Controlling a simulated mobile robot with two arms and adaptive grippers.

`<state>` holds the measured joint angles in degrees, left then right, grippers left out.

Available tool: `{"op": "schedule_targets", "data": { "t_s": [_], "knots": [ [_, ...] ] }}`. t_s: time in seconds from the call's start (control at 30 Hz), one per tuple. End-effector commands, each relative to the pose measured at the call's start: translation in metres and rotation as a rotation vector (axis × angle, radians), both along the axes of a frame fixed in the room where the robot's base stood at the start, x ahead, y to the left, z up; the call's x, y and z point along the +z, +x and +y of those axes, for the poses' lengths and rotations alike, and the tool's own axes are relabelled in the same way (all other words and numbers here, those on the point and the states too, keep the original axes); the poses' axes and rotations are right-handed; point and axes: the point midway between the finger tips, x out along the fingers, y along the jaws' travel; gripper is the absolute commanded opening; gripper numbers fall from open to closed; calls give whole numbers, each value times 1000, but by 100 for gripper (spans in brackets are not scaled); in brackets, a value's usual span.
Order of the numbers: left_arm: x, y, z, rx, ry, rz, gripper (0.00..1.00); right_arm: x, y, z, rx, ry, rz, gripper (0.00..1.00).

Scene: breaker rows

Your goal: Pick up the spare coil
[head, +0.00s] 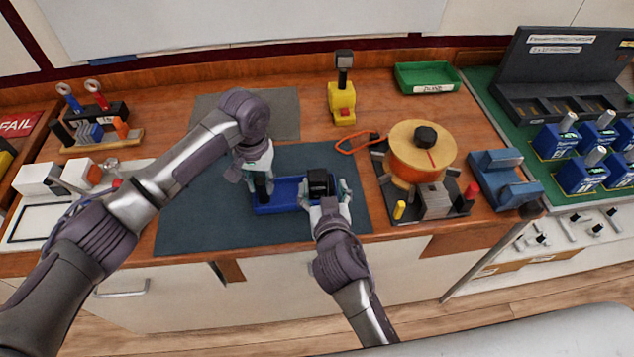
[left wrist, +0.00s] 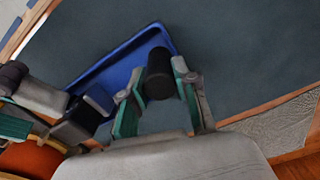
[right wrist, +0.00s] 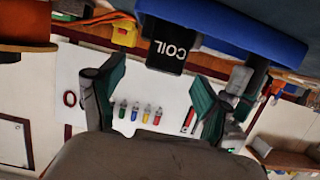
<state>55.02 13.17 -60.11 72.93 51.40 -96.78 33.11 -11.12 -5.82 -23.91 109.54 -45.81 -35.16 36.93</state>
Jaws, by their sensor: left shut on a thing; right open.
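The spare coil (head: 319,181) is a black block standing at the right end of a blue tray (head: 282,208). In the right wrist view the coil (right wrist: 172,48) shows the white word COIL. My right gripper (head: 329,204) is open at the coil's near side. In the right wrist view its fingers are spread to either side of the coil, and contact cannot be told. My left gripper (head: 262,176) is shut on a black cylinder (left wrist: 160,76) at the tray's left end. Whether the cylinder is fixed to the tray is hidden.
The tray is over a dark blue mat (head: 200,215). To the right stand an orange spool device (head: 418,165) and a blue block fixture (head: 503,180). A yellow device (head: 342,100) and a green bin (head: 427,78) stand behind. The mat's left part is clear.

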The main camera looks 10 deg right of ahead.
Motion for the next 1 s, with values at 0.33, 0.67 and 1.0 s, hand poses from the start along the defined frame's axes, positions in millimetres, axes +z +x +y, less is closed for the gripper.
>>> {"op": "schedule_targets", "data": {
  "t_s": [0.33,0.67,1.0],
  "knots": [
    [1,1,0,3,0,-2,0,-11,43,6,1,-3,-1,77],
    [1,1,1,3,0,-2,0,-14,51,6,0,1,0,77],
    [1,1,1,3,0,-2,0,-14,51,6,0,0,0,24]
  ]
}}
